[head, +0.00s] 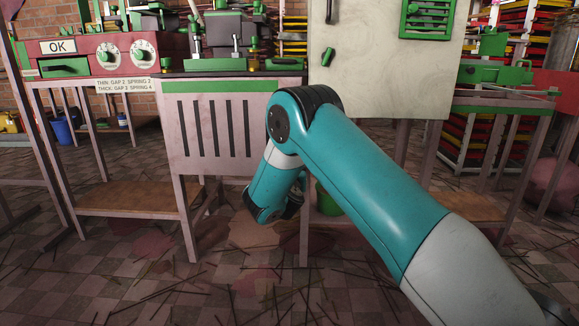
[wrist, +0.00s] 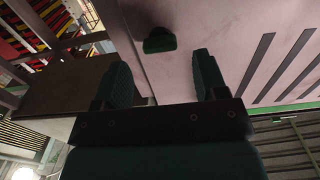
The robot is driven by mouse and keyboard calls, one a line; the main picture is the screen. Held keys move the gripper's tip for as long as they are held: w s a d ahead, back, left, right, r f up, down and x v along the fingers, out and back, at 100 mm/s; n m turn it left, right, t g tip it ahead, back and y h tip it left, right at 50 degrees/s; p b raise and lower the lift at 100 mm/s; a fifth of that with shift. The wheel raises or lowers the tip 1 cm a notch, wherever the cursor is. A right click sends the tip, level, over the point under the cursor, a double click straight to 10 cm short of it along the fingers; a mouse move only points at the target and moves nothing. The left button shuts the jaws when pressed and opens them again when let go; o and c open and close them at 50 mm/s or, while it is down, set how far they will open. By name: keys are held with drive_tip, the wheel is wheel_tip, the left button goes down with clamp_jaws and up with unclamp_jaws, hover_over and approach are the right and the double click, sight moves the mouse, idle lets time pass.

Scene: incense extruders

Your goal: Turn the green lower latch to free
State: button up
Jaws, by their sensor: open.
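A small dark green latch (wrist: 160,40) sits on the pale panel (wrist: 210,25) in the wrist view, at top centre. I take it for the lower latch; its turned position is hard to read in the dim light. My gripper (wrist: 163,78) is open, with its two green ribbed fingers apart and nothing between them. The latch lies ahead of the fingertips, between their lines, and apart from them. In the head view my arm bends down in front of the bench, the fingers are not clear, and this latch cannot be made out.
The slotted panel (head: 222,135) stands left of my arm. A cream door (head: 385,60) with a green knob (head: 328,57) rises behind the arm. A green bucket (head: 327,200) stands below. A red OK console (head: 85,55) is at left. Sticks litter the open floor.

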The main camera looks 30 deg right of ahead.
drive_tip(key=shift+x, duration=1.55)
drive_tip(key=shift+c, duration=0.2)
drive_tip(key=c, duration=0.9)
